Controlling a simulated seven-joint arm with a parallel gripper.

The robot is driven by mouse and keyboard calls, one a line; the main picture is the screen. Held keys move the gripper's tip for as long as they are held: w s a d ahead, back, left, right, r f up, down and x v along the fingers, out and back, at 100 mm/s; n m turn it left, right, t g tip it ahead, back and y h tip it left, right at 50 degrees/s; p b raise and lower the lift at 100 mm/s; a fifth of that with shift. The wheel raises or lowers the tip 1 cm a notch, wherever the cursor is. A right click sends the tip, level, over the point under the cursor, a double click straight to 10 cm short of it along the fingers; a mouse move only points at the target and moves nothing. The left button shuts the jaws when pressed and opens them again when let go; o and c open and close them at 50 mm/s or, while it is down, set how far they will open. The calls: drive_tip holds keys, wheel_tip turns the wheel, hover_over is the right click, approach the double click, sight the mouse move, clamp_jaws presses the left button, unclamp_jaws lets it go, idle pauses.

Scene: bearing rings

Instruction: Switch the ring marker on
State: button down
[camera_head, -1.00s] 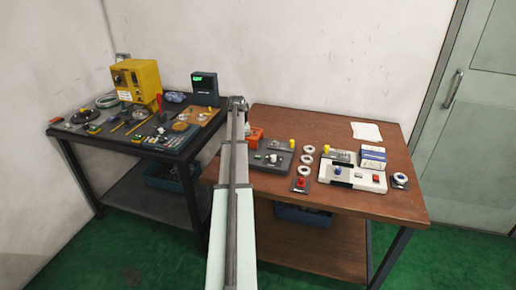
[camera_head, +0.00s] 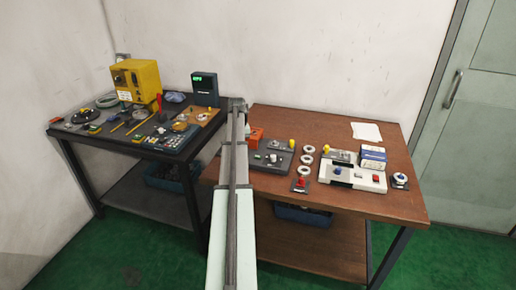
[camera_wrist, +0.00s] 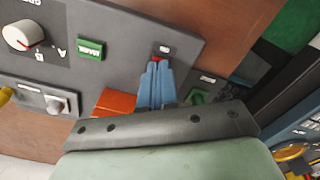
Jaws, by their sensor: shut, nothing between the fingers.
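A dark grey control unit (camera_head: 270,157) lies on the brown table, partly behind my arm in the head view. The wrist view shows a grey panel (camera_wrist: 125,55) close up, with a white knob (camera_wrist: 20,36), a green button with white lettering (camera_wrist: 90,49) and a grey toggle (camera_wrist: 57,105). A small red control (camera_wrist: 160,57) sits at the tips of my gripper (camera_wrist: 157,66), under a small pale label. My gripper's blue fingers are shut together and empty. Whether they touch the red control I cannot tell. In the head view my arm hides the gripper.
An orange block (camera_wrist: 115,103) lies beside the fingers. A second green control (camera_wrist: 197,97) is just right of them. The brown table also holds white rings (camera_head: 307,159) and a white console (camera_head: 352,176). A dark table (camera_head: 85,137) at left is crowded.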

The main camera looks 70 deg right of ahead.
drive_tip(key=shift+f, duration=0.65)
idle(0.6)
drive_tip(key=shift+r, duration=3.55)
